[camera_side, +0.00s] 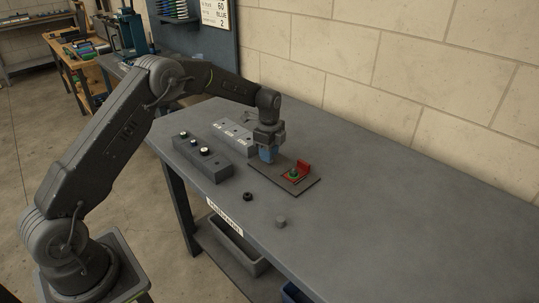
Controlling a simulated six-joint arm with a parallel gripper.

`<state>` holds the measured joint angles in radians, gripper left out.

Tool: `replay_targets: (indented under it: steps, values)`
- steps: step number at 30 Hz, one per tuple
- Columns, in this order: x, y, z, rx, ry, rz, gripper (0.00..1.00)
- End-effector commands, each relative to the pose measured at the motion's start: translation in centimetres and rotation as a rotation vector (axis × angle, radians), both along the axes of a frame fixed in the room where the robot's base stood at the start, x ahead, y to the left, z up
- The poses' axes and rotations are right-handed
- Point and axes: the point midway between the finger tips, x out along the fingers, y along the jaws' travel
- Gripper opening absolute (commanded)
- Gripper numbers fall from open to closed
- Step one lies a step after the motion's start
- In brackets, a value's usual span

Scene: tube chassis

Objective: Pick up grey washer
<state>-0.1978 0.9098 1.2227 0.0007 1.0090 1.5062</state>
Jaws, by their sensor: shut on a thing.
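My gripper (268,154) has blue fingers and points down at the left part of a dark flat plate (305,189) on the grey table. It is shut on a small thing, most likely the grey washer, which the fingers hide. I cannot tell whether the fingertips touch the plate or hover just above it. On the plate, right of my gripper, is a red bracket (303,167) with a green round part (293,174) at its front.
A dark block (217,168) with several round pieces and a lighter grey block (243,148) stand left of my gripper. A black ring (247,196) and a small grey piece (281,222) lie in front. The table's right side is clear; a block wall (420,70) runs behind.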

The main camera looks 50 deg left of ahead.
Motion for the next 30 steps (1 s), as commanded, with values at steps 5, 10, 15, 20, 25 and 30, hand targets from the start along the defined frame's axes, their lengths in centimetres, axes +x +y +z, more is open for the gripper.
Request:
replay_targets:
  steps: [5, 10, 15, 20, 25, 30]
  values:
    - [0.0, 0.0, 0.8, 0.001, -0.002, 0.0, 0.09]
    - [0.1, 0.0, 3.1, 0.0, -0.005, 0.0, 0.09]
    - [-1.2, 1.7, 5.9, 0.001, -0.002, 0.005, 0.09]
    - [-3.5, 4.7, 8.1, 0.0, -0.002, 0.005, 0.09]
    - [-5.5, 7.2, 10.0, 0.001, -0.002, 0.003, 0.09]
    - [-6.6, 8.7, 11.1, -0.001, -0.001, -0.001, 0.09]
